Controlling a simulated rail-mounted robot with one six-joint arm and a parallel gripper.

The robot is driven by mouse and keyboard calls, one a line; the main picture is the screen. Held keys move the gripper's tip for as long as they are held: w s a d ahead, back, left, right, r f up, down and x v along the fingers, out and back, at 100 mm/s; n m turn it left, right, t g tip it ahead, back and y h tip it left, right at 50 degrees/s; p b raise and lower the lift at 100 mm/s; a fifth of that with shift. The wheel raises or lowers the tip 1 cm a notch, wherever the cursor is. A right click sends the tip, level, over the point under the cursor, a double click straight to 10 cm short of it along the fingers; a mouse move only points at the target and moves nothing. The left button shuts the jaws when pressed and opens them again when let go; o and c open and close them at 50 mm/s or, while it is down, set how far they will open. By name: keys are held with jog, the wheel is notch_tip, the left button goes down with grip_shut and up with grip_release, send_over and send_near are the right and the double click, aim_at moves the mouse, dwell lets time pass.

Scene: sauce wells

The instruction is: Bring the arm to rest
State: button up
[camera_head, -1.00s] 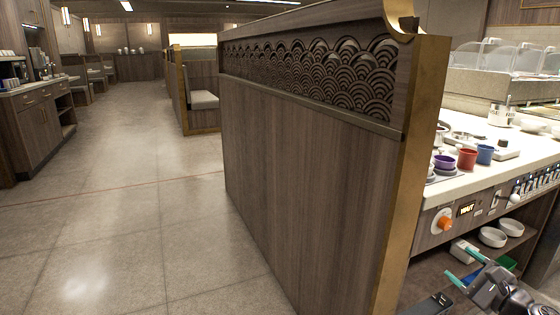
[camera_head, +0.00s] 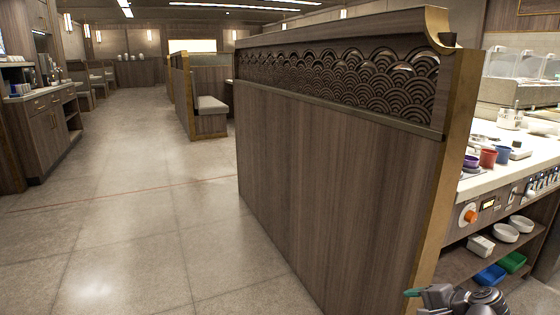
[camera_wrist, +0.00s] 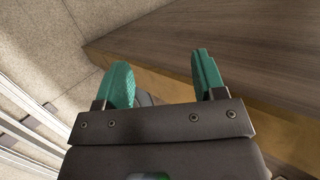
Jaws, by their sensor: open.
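My gripper (camera_wrist: 162,80) shows in the wrist view with two green fingers spread apart and nothing between them. Beyond the fingers lie the wooden partition's dark face and its gold edge, with tiled floor at the upper left. In the head view, part of my gripper (camera_head: 413,294) shows at the bottom right, low in front of the partition's gold end post. Only a green fingertip and grey arm parts are visible there; the rest is cut off by the frame's lower edge.
A tall wooden partition (camera_head: 330,180) stands close, beside my arm. The counter (camera_head: 487,181) at right holds red and blue cups and an orange knob (camera_head: 470,216). Its lower shelf has white bowls (camera_head: 506,233) and blue and green trays. The tiled floor (camera_head: 130,230) at left is clear.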

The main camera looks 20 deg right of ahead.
jog(key=w+a+f+n+g+h+p, duration=0.1)
jog(key=w+a+n+g, duration=0.35)
jog(key=a, duration=0.75)
jog(key=w+a+f+n+g+p, duration=0.15)
jog(key=w+a+n, duration=0.45)
jog(key=a, duration=0.7)
jog(key=w+a+n+g+h+p, duration=0.1)
jog(key=w+a+n+g, duration=0.3)
jog(key=a+n, duration=0.55)
notch_tip(320, 180, up, 37)
jog(key=a+m+p, duration=0.2)
jog(key=a+p, duration=0.1)
jog(key=p, duration=3.4)
jog(key=shift+s+r+p, duration=0.2)
jog(key=shift+p, duration=0.1)
jog(key=shift+d, duration=0.1)
